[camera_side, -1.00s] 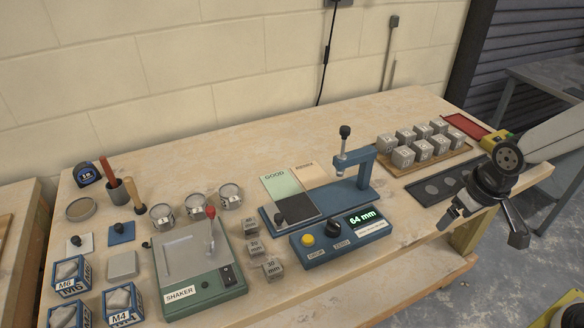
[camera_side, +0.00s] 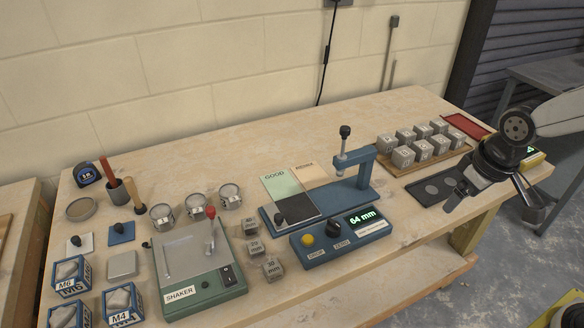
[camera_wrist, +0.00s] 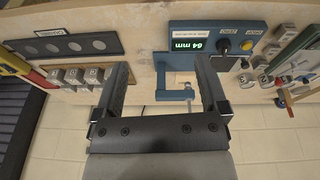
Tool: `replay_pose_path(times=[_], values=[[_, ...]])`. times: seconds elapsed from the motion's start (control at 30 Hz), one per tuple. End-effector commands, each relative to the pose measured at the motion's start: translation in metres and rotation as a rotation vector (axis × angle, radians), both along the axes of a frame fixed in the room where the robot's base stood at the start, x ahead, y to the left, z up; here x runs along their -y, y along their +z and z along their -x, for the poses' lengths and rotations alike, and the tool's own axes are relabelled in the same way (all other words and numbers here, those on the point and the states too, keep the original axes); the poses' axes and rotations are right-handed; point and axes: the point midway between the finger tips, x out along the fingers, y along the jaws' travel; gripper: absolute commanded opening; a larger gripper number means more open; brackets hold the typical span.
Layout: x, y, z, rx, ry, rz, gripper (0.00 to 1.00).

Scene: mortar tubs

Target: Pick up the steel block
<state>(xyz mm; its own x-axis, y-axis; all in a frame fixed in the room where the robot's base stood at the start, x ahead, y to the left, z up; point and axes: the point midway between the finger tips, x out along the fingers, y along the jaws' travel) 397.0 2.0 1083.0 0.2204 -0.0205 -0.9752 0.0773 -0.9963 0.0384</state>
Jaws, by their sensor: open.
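Three small grey metal-looking blocks marked in mm stand in a column between the green shaker and the blue gauge: a rear one (camera_side: 249,225), a middle one (camera_side: 254,247) and a front one (camera_side: 272,268). Which is the steel block I cannot tell for sure. They also show small at the right of the wrist view, one block (camera_wrist: 285,32) being nearest the top. My gripper (camera_side: 490,211) is open and empty, in the air over the bench's right end, far right of these blocks. In the wrist view its two fingers (camera_wrist: 160,75) are spread wide.
The blue gauge (camera_side: 343,243), reading 64 mm, and its press post (camera_side: 345,145) stand between my gripper and the blocks. Grey cubes (camera_side: 403,156) sit on a wooden board at the right. The green shaker (camera_side: 205,290) is left of the blocks. The bench's back middle is clear.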

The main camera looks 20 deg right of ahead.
Motion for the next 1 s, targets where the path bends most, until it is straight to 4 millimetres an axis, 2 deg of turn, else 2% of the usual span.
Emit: replay_pose_path(times=[0.37,0.57,0.77,1.0], values=[[-0.011,-0.002,-0.023,-0.037,0.303,0.157,0.93],[-0.024,-0.003,-0.046,-0.065,0.581,0.307,0.93],[-0.050,-0.004,-0.082,-0.096,0.960,0.533,0.93],[-0.098,-0.004,-0.127,-0.116,1.391,0.832,0.93]])
